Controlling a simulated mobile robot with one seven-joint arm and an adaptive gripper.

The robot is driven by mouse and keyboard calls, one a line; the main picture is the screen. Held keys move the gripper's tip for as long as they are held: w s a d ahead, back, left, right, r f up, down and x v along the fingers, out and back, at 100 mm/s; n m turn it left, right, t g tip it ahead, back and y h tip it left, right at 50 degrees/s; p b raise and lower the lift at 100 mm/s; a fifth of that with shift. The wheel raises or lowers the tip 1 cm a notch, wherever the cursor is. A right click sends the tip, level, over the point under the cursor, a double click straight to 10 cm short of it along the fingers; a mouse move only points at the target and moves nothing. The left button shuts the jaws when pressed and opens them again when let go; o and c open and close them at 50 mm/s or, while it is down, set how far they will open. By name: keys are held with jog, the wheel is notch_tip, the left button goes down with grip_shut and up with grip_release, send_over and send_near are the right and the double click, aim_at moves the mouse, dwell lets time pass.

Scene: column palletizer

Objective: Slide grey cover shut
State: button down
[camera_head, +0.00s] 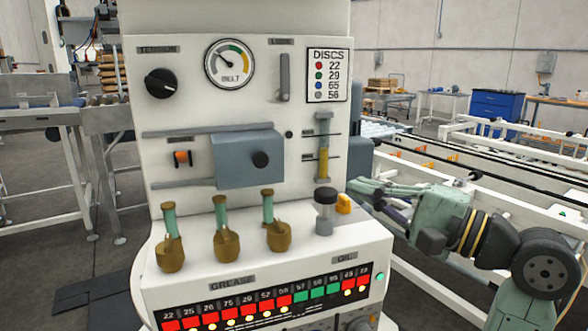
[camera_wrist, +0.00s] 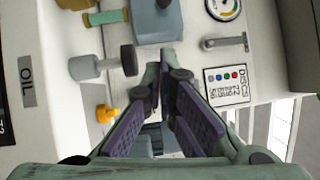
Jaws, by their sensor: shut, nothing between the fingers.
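The grey cover (camera_head: 235,160) is a blue-grey plate with a black knob (camera_head: 260,159). It sits between an upper and a lower rail on the white panel, with an orange switch (camera_head: 181,158) uncovered to its left. Part of the cover also shows at the top of the wrist view (camera_wrist: 157,27). My gripper (camera_head: 358,184) is right of the panel in the head view, apart from the cover. In the wrist view its purple-padded fingers (camera_wrist: 170,70) are closed together at the tips and hold nothing.
A grey cylinder with a dark cap (camera_head: 325,212) and a yellow valve (camera_head: 344,204) stand on the ledge near my gripper. Several brass oilers (camera_head: 227,242) stand further left. A lever (camera_head: 284,78) and the DISCS label (camera_head: 328,76) are above right of the cover.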

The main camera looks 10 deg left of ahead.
jog(key=p, duration=0.2)
send_near(271, 159)
jog(key=w+a, duration=0.2)
jog(key=w, duration=0.2)
jog(key=shift+s+a+r+p, duration=0.2)
jog(key=shift+s+a+p, duration=0.4)
jog(key=shift+a, duration=0.25)
jog(key=shift+s+a, duration=0.2)
jog(key=shift+a, duration=0.35)
